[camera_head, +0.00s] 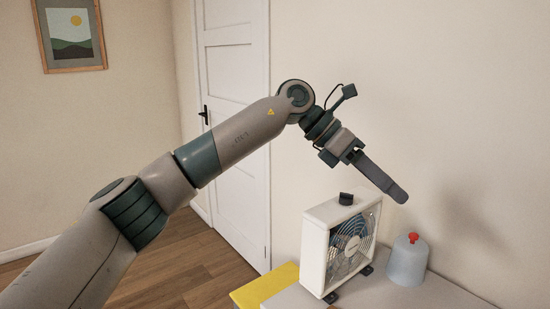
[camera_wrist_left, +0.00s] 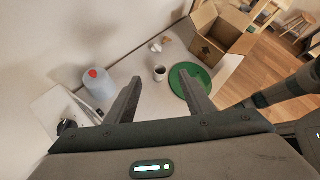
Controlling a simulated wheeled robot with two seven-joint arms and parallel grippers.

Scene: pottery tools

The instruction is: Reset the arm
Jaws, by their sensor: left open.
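My left arm reaches in from the left in the head view. Its gripper (camera_head: 385,183) hangs in the air above the table, above and to the right of the white box fan. In the left wrist view the left gripper (camera_wrist_left: 160,94) has its two fingers wide apart with nothing between them that it touches. A dark cup (camera_wrist_left: 160,73) stands on the table farther off, seen between the fingers. My right gripper does not show clearly in either view.
The fan (camera_head: 318,255) and a translucent jug with a red cap (camera_head: 407,262) stand on the table (camera_head: 385,295). A yellow surface (camera_head: 265,287) lies left of the fan. The wrist view shows a green disc (camera_wrist_left: 188,80) and an open cardboard box (camera_wrist_left: 222,38).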

